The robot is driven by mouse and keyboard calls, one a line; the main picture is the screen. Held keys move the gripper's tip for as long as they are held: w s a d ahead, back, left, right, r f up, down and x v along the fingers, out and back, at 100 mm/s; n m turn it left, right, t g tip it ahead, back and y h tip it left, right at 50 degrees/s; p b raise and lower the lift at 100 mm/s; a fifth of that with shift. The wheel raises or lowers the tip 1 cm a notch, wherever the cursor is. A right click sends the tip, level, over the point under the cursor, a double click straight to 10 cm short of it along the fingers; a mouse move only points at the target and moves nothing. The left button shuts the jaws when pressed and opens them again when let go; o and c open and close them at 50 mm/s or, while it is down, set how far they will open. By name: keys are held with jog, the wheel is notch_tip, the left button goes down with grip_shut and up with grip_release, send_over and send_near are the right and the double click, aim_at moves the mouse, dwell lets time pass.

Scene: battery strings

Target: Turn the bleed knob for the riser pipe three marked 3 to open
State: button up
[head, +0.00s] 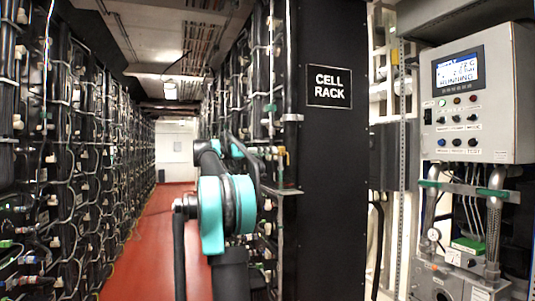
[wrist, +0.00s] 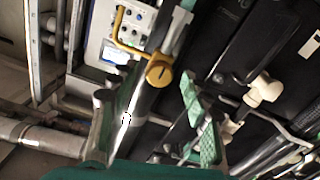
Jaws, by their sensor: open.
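In the wrist view a round brass-yellow knob (wrist: 159,71) with a dark slot-like mark on its face sits beside a shiny pipe (wrist: 138,98). A yellow bent handle or bracket (wrist: 127,45) runs close behind it. A small pale oval tag (wrist: 126,118) is on the pipe; its mark is too small to read surely. My gripper (wrist: 158,100) is open, with green fingers to the left and right of the pipe. The knob shows between and just beyond the fingertips, and I see no contact. In the head view my arm hides the gripper's fingers.
A control box (head: 473,95) with a lit display stands at the right and shows tilted in the wrist view (wrist: 112,40). The black cell rack (head: 325,190) is left of it. Dark battery rows (head: 60,150) line the red aisle (head: 150,245), whose floor is clear. A white fitting (wrist: 262,90) is right of the fingers.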

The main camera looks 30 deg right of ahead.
jog(key=shift+d, duration=0.15)
jog(key=shift+c, duration=0.4)
grip_shut()
